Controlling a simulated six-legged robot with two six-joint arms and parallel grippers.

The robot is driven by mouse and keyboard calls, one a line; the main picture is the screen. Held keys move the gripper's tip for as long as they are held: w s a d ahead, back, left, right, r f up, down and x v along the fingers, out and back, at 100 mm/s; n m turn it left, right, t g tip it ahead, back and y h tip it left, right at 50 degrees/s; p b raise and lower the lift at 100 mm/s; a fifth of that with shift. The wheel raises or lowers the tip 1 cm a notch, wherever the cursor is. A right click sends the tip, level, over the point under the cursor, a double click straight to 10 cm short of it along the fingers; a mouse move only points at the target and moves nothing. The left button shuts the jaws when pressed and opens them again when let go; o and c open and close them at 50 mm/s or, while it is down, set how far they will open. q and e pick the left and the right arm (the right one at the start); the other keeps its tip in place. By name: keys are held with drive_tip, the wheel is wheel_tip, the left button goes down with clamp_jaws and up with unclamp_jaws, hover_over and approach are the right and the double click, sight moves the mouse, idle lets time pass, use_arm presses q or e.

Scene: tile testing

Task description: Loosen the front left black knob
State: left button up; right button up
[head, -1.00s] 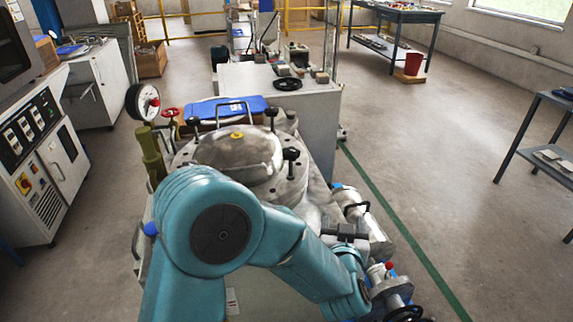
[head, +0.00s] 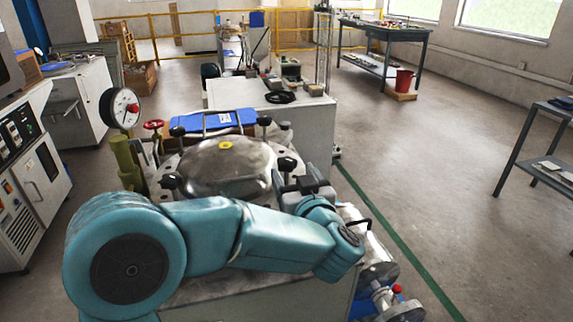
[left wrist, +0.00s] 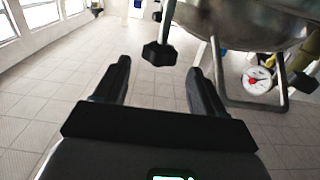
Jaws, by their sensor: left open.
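The metal vessel's domed lid (head: 225,165) has several black knobs around its rim. The front left black knob (head: 171,181) sits at the lid's near left edge, just above my arm. Another black knob (head: 286,164) is at the lid's right side. My left gripper (head: 294,177) is beside that right-side knob, to the right of the lid. In the left wrist view my left gripper (left wrist: 157,82) is open and empty, and a black knob (left wrist: 158,54) on a metal stem shows just beyond the gap between the fingertips, apart from both. My right gripper is not in view.
A pressure gauge (head: 121,108), a red valve wheel (head: 153,125) and an olive-green post (head: 127,163) stand left of the lid. Pipes and a flange (head: 400,311) are at the lower right. Open floor lies right.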

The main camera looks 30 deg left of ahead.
sight(290, 167)
use_arm(q)
drive_tip(key=x, duration=0.6)
drive_tip(key=shift+b, duration=0.3)
drive_tip(key=c, duration=1)
drive_tip(key=shift+o, duration=0.2)
